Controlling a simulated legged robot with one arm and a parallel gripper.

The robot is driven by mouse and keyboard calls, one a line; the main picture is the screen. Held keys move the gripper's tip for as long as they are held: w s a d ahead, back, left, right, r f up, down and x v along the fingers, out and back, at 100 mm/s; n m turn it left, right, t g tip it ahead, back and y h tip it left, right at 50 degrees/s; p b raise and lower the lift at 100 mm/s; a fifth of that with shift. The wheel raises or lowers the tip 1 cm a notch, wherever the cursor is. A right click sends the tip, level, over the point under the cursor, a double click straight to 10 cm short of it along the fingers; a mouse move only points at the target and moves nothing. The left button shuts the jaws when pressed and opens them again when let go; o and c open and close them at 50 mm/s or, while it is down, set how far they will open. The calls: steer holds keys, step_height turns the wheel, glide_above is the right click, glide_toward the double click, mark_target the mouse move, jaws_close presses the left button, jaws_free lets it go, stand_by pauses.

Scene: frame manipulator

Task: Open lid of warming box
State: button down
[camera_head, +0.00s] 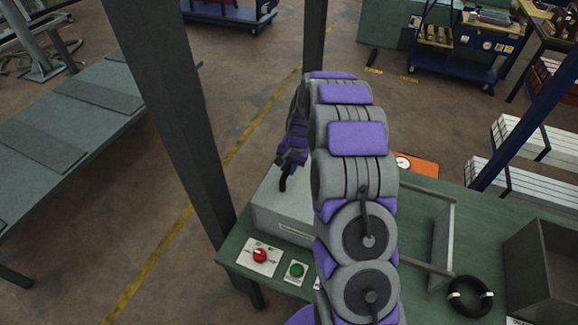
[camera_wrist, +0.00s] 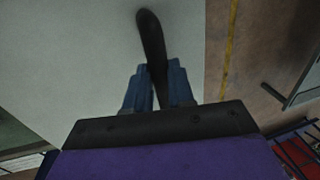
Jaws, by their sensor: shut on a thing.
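The warming box (camera_head: 268,216) is a light grey box on the green bench, left of my arm. Its pale lid surface fills much of the wrist view (camera_wrist: 85,50). A black handle (camera_wrist: 150,35) stands out from the lid. My gripper (camera_wrist: 158,75) has its blue fingers on both sides of the handle and is shut on it. In the head view my gripper (camera_head: 284,183) is small and partly hidden by my arm, at the top of the box. My arm covers the right part of the box, so whether the lid is raised cannot be told.
The green bench (camera_head: 237,243) carries a red knob (camera_head: 260,255) and a green button (camera_head: 296,270) in front of the box. A black cable coil (camera_head: 470,296), a grey bin (camera_head: 545,265) and an orange device (camera_head: 415,165) are to the right. A dark post (camera_head: 180,130) stands close left.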

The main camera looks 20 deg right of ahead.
steer(key=shift+s, duration=0.1)
steer(key=s+d+b, duration=0.2)
steer(key=s+d, duration=1.4)
steer(key=shift+s+d+b, duration=0.35)
steer(key=shift+d, duration=0.05)
steer(key=c, duration=1)
jaws_free()
steer(key=shift+o, duration=0.2)
step_height(320, 180, up, 17)
steer(key=s+d, duration=0.2)
steer(key=shift+s+d, duration=0.15)
steer(key=shift+d, duration=0.1)
